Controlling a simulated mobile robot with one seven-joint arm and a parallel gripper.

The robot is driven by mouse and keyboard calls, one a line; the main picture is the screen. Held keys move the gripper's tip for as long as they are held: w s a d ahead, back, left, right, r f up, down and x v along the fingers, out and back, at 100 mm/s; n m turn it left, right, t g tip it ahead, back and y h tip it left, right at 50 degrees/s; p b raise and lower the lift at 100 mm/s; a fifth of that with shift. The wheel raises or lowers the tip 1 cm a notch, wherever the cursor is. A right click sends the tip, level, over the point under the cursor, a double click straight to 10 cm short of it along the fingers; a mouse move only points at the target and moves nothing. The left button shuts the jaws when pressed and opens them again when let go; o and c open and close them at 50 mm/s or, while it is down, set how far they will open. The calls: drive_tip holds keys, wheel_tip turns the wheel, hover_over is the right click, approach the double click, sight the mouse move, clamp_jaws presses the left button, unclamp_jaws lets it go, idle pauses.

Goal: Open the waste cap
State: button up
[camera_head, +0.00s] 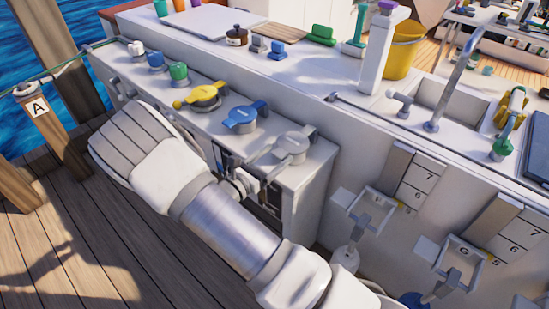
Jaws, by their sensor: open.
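Three lidded caps with side handles sit along the white cabinet's top: a yellow cap (207,93), a blue cap (242,115) and a grey cap (292,146). No readable label marks any of them as the waste cap. The grey cap is the nearest of them to my gripper (246,180), which shows small and partly hidden behind my own arm. My gripper is open, just below and left of the grey cap's handle. I cannot tell whether they touch. All three caps look seated on their bases.
Small white (136,48), blue (155,59) and green (178,72) knobs stand farther along the same ledge. A sink tap (452,85) and a yellow bucket (401,50) are on the upper right. A wooden post (35,112) marked A stands at left.

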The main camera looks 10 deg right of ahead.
clamp_jaws()
idle(0.5)
idle(1.0)
